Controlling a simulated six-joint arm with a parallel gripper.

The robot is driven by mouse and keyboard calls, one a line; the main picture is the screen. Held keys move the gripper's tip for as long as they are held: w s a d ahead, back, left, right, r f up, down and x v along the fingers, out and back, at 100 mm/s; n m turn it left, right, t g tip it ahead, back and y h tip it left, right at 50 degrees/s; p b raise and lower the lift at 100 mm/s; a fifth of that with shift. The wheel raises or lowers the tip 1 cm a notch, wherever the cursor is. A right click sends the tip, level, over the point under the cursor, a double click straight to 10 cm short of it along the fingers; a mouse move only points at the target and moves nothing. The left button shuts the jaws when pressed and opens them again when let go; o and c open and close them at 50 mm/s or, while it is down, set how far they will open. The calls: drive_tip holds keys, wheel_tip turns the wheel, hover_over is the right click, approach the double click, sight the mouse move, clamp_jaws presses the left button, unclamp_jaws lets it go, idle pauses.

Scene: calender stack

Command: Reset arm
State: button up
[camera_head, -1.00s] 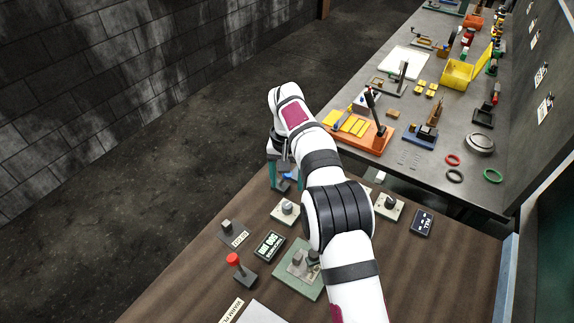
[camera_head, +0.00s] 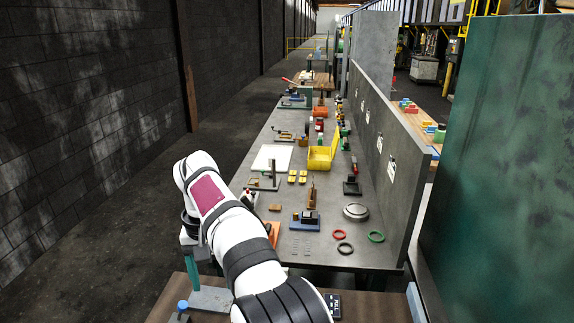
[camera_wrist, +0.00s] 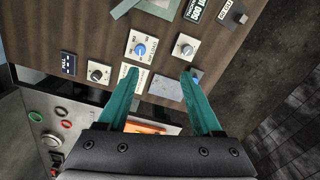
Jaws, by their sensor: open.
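My white arm reaches forward across the lower part of the head view, and the teal fingers of my gripper (camera_head: 193,273) show partly behind it. In the wrist view my gripper (camera_wrist: 160,74) has its two teal fingers spread wide, with nothing held between them. The fingers are over the brown tabletop (camera_wrist: 226,62). A small grey plate (camera_wrist: 165,87) shows between them. A small blue part (camera_wrist: 196,75) is by the right fingertip; I cannot tell whether they touch.
A panel with a blue knob (camera_wrist: 141,48) and grey-knob panels (camera_wrist: 185,46) (camera_wrist: 98,73) lie on the brown table. In the head view a grey bench (camera_head: 290,262) holds a yellow bin (camera_head: 321,157) and rings. Upright partitions stand at right; open floor lies left.

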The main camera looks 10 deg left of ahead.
drive_tip(key=s+d+r+m+y, duration=0.1)
drive_tip(key=s+d+r+m, duration=0.15)
drive_tip(key=s+d, duration=0.65)
drive_tip(key=s+d+r+m, duration=0.25)
drive_tip(key=s+d, duration=0.25)
drive_tip(key=d, duration=0.7)
drive_tip(key=s+d+f+m, duration=0.1)
drive_tip(key=s+d+f, duration=0.1)
drive_tip(key=s, duration=0.5)
drive_tip(key=s+d+f+m, duration=0.2)
drive_tip(key=s+d+f, duration=0.1)
drive_tip(key=s+f, duration=0.2)
drive_tip(key=shift+s+d+f+m+y, duration=0.2)
drive_tip(key=shift+s+m+y, duration=0.1)
drive_tip(key=shift+s, duration=0.7)
idle(0.4)
